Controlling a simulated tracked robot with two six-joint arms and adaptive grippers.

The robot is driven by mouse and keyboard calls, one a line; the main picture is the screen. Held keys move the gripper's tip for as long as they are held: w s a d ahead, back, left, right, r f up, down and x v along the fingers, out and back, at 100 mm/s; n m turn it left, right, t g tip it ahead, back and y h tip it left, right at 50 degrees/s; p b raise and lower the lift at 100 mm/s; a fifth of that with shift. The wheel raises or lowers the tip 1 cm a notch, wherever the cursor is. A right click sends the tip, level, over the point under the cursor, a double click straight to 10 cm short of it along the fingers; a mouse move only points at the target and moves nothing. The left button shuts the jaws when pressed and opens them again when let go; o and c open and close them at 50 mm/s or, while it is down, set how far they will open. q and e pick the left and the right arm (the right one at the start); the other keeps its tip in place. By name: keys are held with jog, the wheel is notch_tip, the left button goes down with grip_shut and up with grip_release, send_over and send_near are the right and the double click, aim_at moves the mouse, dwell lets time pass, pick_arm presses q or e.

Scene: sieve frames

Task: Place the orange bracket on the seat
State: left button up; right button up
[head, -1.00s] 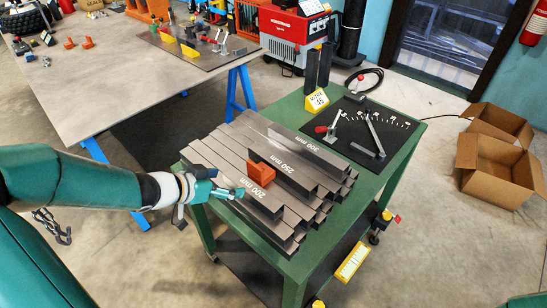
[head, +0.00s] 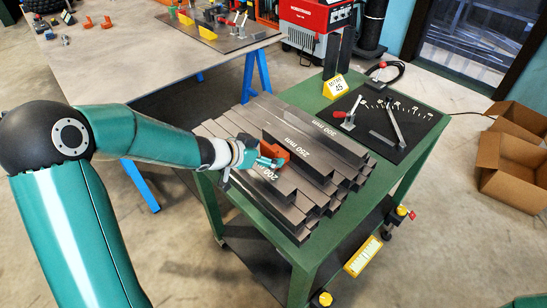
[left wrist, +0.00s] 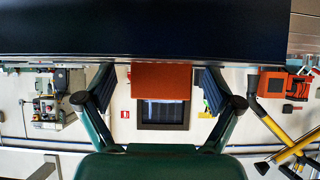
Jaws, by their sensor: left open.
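In the left wrist view the bracket (left wrist: 162,80) shows between the two spread fingers of my left gripper (left wrist: 160,95), with a gap on each side. The gripper is open. I cannot tell which surface is the seat. My right gripper is not in view.
A black plate with an angle scale (head: 416,118) and a red-handled clamp (head: 348,118) lie on the green cart (head: 424,155), near a yellow sign (head: 335,86). A grey worktable (head: 130,60) stands behind left. Open cardboard boxes (head: 513,172) stand on the floor at right.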

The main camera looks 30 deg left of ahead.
pick_arm(q)
jog(key=b+x, duration=0.1)
jog(key=x, duration=0.3)
jog(key=shift+w+f, duration=0.15)
jog(key=shift+f, duration=0.25)
jog(key=c, duration=1.6)
jog(key=shift+r, duration=0.1)
jog(key=shift+c, duration=0.3)
jog(key=shift+r, duration=0.1)
